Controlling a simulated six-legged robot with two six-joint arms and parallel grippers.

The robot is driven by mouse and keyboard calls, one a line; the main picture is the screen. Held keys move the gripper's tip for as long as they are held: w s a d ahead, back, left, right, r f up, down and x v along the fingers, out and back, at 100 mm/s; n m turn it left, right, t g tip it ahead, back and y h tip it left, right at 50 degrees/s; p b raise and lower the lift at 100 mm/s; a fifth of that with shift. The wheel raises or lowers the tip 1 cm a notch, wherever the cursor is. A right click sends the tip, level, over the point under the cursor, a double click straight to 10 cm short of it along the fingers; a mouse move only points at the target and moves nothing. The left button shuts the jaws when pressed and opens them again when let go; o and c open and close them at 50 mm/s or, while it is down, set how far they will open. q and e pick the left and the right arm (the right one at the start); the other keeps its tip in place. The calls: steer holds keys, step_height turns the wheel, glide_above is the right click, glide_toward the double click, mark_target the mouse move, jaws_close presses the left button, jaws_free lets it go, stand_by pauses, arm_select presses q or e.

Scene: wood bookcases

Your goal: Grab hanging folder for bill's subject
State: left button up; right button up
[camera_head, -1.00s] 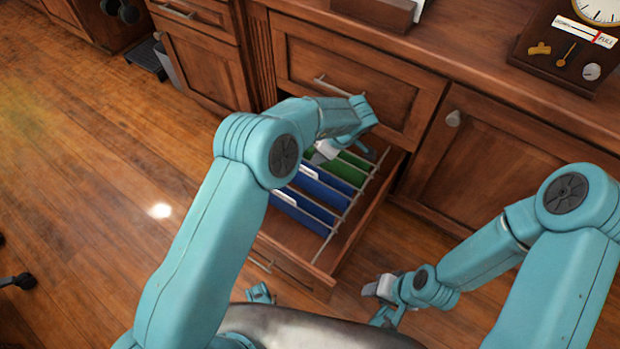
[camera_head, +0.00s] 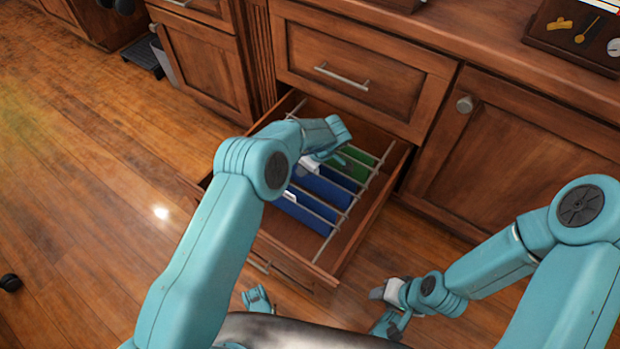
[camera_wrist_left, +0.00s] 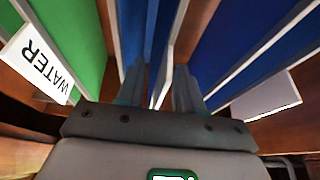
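Hanging folders sit on rails in an open drawer (camera_head: 372,232): green (camera_head: 345,163) at the back, blue (camera_head: 305,212) nearer. In the left wrist view a green folder (camera_wrist_left: 78,40) carries a white tab (camera_wrist_left: 36,62) reading WATER. Blue folders (camera_wrist_left: 222,38) hang to the right, one beside a white tab (camera_wrist_left: 266,99) whose text I cannot read. My left gripper (camera_wrist_left: 157,88) is open, its fingers pointing in among the folders, with blue panels and white edges showing between them. No grip shows. My right gripper (camera_head: 388,305) is low outside the drawer; its fingers are unclear.
A closed drawer front (camera_head: 350,70) with a metal handle is above the open drawer. A closed cabinet door (camera_head: 500,150) is to the right. A dark wooden stand (camera_head: 575,38) is on the countertop. Open wooden floor (camera_head: 100,200) lies to the left.

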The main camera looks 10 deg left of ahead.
arm_select(q)
steer(key=shift+r, duration=0.15)
jaws_close()
